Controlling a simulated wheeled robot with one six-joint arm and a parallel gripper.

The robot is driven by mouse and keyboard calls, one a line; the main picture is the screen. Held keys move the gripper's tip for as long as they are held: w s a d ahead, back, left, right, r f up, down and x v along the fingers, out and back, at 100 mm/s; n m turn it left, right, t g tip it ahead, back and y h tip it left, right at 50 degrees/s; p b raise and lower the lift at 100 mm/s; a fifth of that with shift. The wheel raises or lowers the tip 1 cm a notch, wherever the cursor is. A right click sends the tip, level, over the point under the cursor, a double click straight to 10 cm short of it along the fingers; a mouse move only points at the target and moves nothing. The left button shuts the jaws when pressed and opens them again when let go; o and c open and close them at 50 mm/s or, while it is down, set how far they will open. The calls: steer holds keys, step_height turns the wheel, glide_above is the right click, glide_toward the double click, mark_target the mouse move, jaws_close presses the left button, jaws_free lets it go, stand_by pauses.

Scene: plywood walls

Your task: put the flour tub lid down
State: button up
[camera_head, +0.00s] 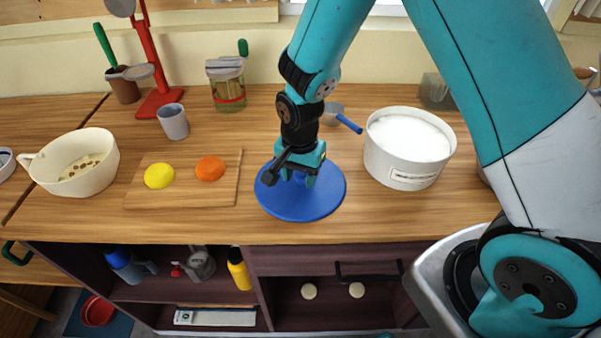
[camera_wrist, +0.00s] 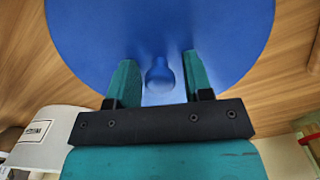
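The flour tub lid (camera_head: 300,207) is a round blue disc with a knob in its middle. It appears to lie flat on the wooden worktop, left of the white flour tub (camera_head: 398,174). The tub is uncovered and its white contents show. My gripper (camera_head: 298,180) is directly over the lid, pointing down. In the wrist view the lid (camera_wrist: 225,30) fills the upper middle. My gripper's fingers (camera_wrist: 158,60) stand apart on either side of the knob (camera_wrist: 159,74), with a gap on both sides. The gripper is open and holds nothing.
A cutting board (camera_head: 220,194) with a yellow piece (camera_head: 159,176) and an orange piece (camera_head: 210,168) lies to the left. A strainer with a blue handle (camera_head: 348,123) lies behind the lid. A grey cup (camera_head: 173,121) and a glass jar (camera_head: 228,90) stand farther back.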

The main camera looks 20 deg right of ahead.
steer(key=shift+o, duration=0.3)
step_height(320, 180, up, 12)
steer(key=b, duration=0.1)
steer(key=s+a+r+n+y, duration=0.2)
steer(key=s+r+n, duration=0.3)
steer(key=s+n, duration=0.3)
steer(key=s+a+r+n+y, duration=0.2)
steer(key=s+r+n, duration=0.3)
steer(key=s+n, duration=0.3)
steer(key=s, duration=0.4)
steer(key=shift+a+r, duration=0.2)
